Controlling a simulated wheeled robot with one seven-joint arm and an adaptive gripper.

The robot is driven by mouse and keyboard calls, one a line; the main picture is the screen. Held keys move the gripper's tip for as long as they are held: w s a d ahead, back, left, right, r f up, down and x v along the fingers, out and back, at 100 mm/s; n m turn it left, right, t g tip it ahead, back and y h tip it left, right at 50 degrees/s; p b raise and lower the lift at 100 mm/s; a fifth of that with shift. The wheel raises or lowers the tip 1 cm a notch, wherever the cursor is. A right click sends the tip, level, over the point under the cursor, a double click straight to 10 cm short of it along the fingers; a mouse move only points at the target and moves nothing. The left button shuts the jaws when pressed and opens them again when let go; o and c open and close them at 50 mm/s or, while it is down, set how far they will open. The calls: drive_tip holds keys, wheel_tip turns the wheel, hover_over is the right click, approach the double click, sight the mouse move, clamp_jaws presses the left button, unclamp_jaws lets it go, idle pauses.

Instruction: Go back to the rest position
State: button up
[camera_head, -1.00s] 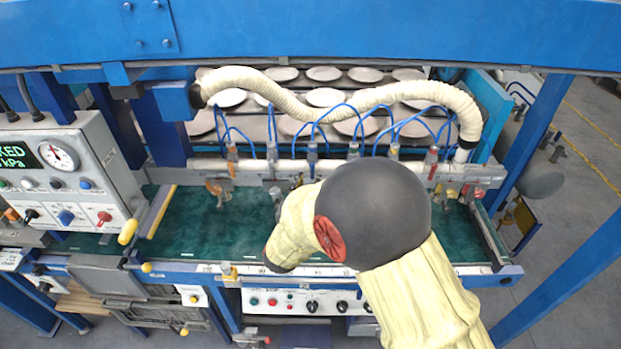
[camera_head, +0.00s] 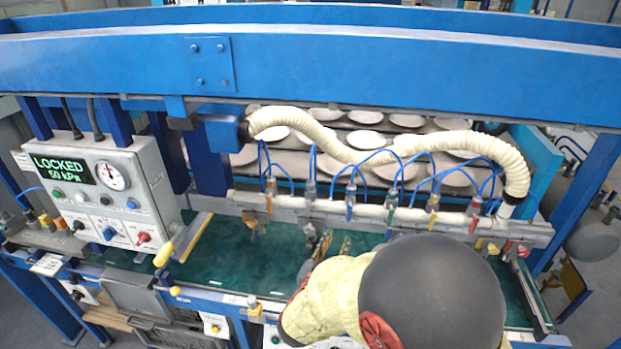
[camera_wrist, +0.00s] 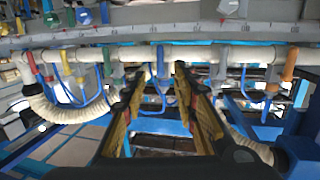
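My gripper (camera_head: 331,252) is partly hidden behind my own arm in the head view, above the green bed of the plate dryer (camera_head: 270,262). In the wrist view my gripper (camera_wrist: 160,100) shows two yellow-and-black fingers spread apart with nothing between them. Beyond them lies the white manifold pipe (camera_wrist: 205,54) with its coloured valves and blue hoses. In the head view the same pipe (camera_head: 330,205) runs across behind the green bed, and the gripper appears apart from it.
The control box (camera_head: 107,195) stands at the left, its screen (camera_head: 62,168) reading LOCKED, 60 kPa. A ribbed cream hose (camera_head: 400,147) arches over the manifold. White plates (camera_head: 365,139) lie on racks behind. A blue beam (camera_head: 330,65) crosses above. The bed's left part is clear.

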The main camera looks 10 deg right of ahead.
drive_tip(key=s+a+f+n+g+y, duration=0.25)
drive_tip(key=a+f+y, duration=0.35)
drive_tip(key=a+f, duration=0.35)
drive_tip(key=s+a+f+n+g+y+b, duration=0.1)
drive_tip(key=s+a+n+g+y, duration=0.2)
drive_tip(key=s+a+g+y, duration=0.45)
drive_tip(key=s+d+r+n+g+h+b, duration=0.1)
drive_tip(key=s+d+r+h, duration=0.1)
drive_tip(key=s+d+r, duration=0.35)
drive_tip(key=s+d+r+n+g+h+b, duration=0.1)
drive_tip(key=s+d+r+h+b, duration=0.15)
drive_tip(key=s+d, duration=0.6)
drive_tip(key=s+d+r+m+t+h+b, duration=0.1)
drive_tip(key=s+d+r+m+t+b, duration=0.1)
drive_tip(key=r, duration=0.5)
drive_tip(key=s+d+t, duration=0.1)
drive_tip(key=s+d, duration=0.1)
drive_tip(key=d, duration=0.1)
drive_tip(key=shift+s+d, duration=0.4)
